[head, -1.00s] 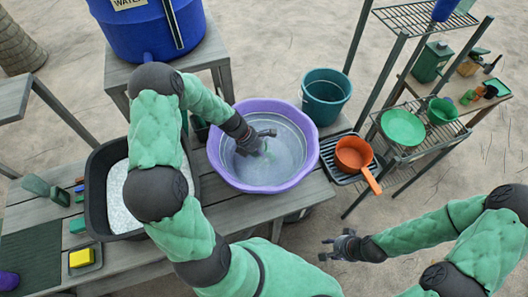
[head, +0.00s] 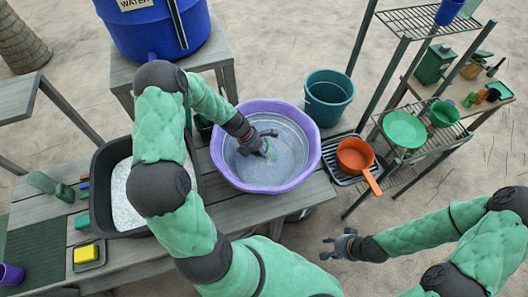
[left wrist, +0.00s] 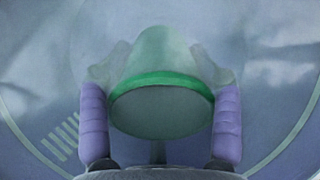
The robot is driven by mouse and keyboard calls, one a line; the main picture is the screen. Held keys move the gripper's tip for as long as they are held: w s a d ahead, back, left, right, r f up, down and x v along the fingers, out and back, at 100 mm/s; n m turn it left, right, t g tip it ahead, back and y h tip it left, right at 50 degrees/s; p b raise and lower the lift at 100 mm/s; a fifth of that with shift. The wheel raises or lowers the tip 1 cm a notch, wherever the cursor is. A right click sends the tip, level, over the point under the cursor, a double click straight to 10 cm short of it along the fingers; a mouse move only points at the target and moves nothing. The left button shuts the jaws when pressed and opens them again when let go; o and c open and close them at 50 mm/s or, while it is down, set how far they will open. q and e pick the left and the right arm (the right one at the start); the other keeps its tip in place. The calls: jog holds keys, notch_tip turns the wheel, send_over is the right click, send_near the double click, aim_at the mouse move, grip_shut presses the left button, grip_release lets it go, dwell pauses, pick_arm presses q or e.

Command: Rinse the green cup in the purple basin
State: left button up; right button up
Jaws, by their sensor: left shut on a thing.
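The purple basin (head: 312,172) stands on the grey wooden table and holds clear water. My left gripper (head: 262,143) is down inside the basin, shut on the green cup (head: 265,149), of which only a small bit shows in the head view. In the left wrist view, the cup (left wrist: 158,108) is between my left gripper's (left wrist: 160,112) two purple-padded fingers. It is pale green with a brighter green rim facing the camera, and it looks at least partly under water. My right gripper (head: 332,246) is open and empty, in front of the table at the right.
A black tub (head: 98,200) of white grains stands left of the basin. An orange pan (head: 354,155) sits on a dark rack to its right. A teal bucket (head: 328,92) and blue water barrel (head: 150,25) stand behind. A yellow sponge (head: 86,254) lies at front left.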

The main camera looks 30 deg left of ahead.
pick_arm(q)
notch_tip(320, 180, up, 20)
jog(key=p, duration=1.9)
jog(key=shift+f, duration=0.1)
jog(key=shift+d, duration=0.15)
dwell(0.6)
notch_tip(320, 180, up, 5)
jog(key=m+g+y, duration=0.3)
jog(key=m+y, duration=0.2)
jog(key=m, duration=0.9)
send_over(271, 156)
jog(key=w, duration=0.2)
jog(key=shift+a+f+b, duration=0.1)
jog(key=shift+a+b, duration=0.35)
